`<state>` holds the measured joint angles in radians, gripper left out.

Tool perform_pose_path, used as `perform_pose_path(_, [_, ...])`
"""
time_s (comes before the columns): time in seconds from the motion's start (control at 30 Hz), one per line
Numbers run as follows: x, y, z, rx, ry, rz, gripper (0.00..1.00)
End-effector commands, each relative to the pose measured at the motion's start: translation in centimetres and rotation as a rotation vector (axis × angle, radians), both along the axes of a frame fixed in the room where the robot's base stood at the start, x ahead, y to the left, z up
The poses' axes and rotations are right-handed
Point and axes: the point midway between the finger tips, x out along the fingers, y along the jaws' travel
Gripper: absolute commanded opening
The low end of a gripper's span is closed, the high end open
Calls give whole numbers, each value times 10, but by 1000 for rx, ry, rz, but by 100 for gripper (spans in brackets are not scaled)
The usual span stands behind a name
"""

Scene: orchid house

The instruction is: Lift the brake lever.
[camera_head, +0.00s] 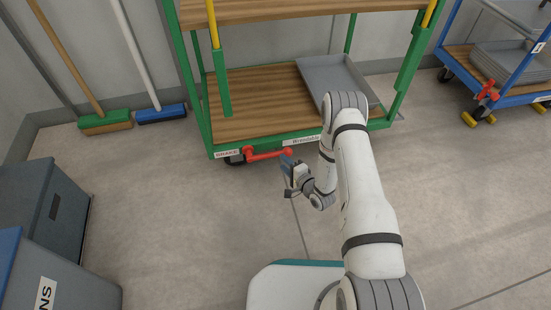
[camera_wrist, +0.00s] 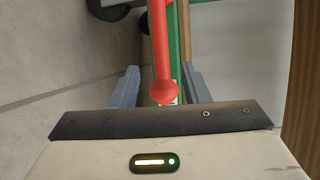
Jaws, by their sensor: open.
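The red brake lever (camera_head: 266,154) is on the front lower edge of the green cart (camera_head: 212,132), beside a white BRAKE label (camera_head: 227,153). It lies about level, with its round knob at the right end. In the wrist view the lever (camera_wrist: 161,50) runs down from the top, and its knob lies between the two fingers. My gripper (camera_head: 287,164) is at the knob end of the lever. In the wrist view the fingers of my gripper (camera_wrist: 160,88) stand apart on either side of the knob, with a gap on each side. I cannot tell the exact depth.
A grey tray (camera_head: 365,84) rests on the cart's lower wooden shelf. A blue cart (camera_head: 510,88) with its own red lever (camera_head: 488,91) stands at right. Grey bins (camera_head: 60,275) stand at lower left. Green (camera_head: 105,120) and blue (camera_head: 160,114) brooms lean at the wall. The floor in front is clear.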

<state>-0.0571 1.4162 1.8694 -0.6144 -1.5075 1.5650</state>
Motion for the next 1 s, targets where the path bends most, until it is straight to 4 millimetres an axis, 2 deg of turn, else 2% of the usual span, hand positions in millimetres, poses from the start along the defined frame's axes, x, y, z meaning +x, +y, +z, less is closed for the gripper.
perform_pose_path(0.43, [50,40,-13,-1,-3,1,41])
perform_pose_path(0.83, [56,44,-12,-3,-1,-2,41])
perform_pose_path(1.0, [56,44,-12,-3,-1,-2,27])
